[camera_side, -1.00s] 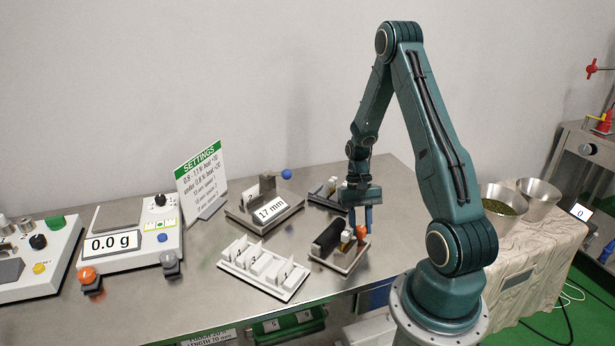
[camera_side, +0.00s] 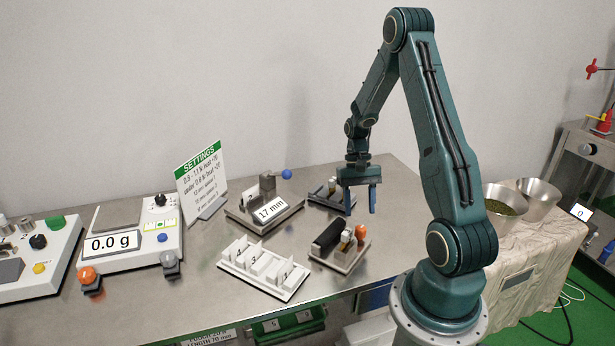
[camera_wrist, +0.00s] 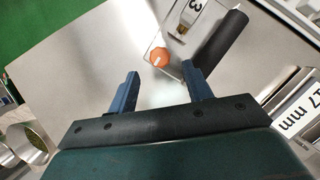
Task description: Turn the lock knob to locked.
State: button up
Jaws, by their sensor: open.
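The orange knob (camera_side: 360,232) sits at the right end of a small grey-based fixture (camera_side: 342,262) with a black roller (camera_side: 328,236) in the side view. In the wrist view the orange knob (camera_wrist: 159,56) shows just beyond the fingertips, beside the black roller (camera_wrist: 222,42). A pale pointer mark shows on it, but I cannot tell whether it stands at locked. My gripper (camera_side: 360,207) is open and empty, above the knob and apart from it. Its two blue fingers (camera_wrist: 160,76) are spread in the wrist view.
A white numbered tray (camera_side: 262,270) lies left of the fixture. The 17 mm gauge (camera_side: 270,210) and a small dark fixture (camera_side: 325,200) stand behind. The scale (camera_side: 130,255) and settings sign (camera_side: 202,180) are at left. Bare steel table lies between.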

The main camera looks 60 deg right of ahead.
jog(key=v, duration=0.8)
jog(key=shift+r, duration=0.25)
jog(key=w+a+r+n+t+h, duration=0.25)
jog(key=a+r+n, duration=0.25)
jog(key=a+r, duration=0.85)
jog(key=s+a+r+n+t, duration=0.1)
jog(key=s+a+n+t, duration=0.1)
jog(key=a, duration=0.5)
jog(key=s+a+r+n+t+h, duration=0.1)
jog(key=s+a+r+n+t, duration=0.1)
jog(key=s+a, duration=0.5)
jog(key=shift+s+a+r+n+t, duration=0.25)
jog(key=shift+s+n+t, duration=0.1)
jog(key=shift+n+t, duration=0.6)
